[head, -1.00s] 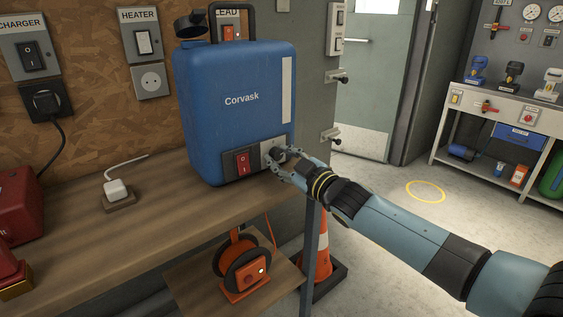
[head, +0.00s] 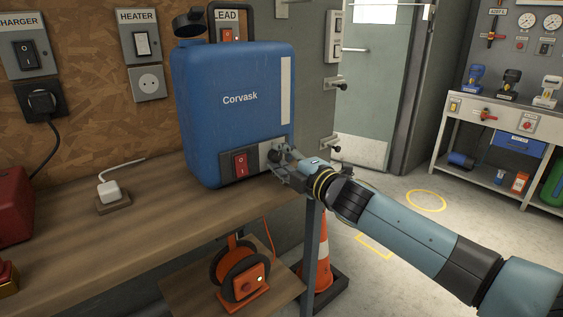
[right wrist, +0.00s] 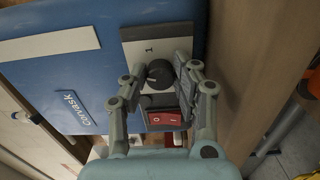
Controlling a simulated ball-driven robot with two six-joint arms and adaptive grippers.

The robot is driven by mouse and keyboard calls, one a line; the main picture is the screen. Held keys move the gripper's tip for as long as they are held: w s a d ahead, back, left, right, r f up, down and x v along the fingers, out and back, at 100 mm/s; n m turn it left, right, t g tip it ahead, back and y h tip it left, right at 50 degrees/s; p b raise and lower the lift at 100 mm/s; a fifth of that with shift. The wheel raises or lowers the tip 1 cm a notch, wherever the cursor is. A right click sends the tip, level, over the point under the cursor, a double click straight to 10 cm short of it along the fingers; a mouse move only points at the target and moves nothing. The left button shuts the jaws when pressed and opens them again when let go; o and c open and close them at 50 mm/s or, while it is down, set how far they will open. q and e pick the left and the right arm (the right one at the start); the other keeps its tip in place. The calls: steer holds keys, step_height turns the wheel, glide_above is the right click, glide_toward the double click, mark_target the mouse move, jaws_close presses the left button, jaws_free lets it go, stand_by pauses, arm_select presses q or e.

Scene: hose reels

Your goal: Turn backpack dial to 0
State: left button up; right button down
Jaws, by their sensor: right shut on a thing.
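The blue Corvask backpack (head: 236,120) stands upright on the wooden bench, with a panel low on its front. Its dark round dial (head: 277,156) sits on the light plate to the right of a red rocker switch (head: 240,164). My right gripper (head: 281,163) is at the dial. In the right wrist view, the dial (right wrist: 160,73) lies between the two fingers (right wrist: 160,80), which are shut on it. A "1" is printed on the plate beside the dial; other marks and the pointer's exact setting are not clear. My left gripper is not in view.
The wooden bench (head: 95,225) has a white plug on a small block (head: 113,192) and red items at left. An orange reel (head: 240,275) sits on a lower shelf, beside an orange cone (head: 322,250). Open floor lies to the right.

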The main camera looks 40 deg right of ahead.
steer(key=shift+n, duration=1.7)
steer(key=c, duration=1)
jaws_free()
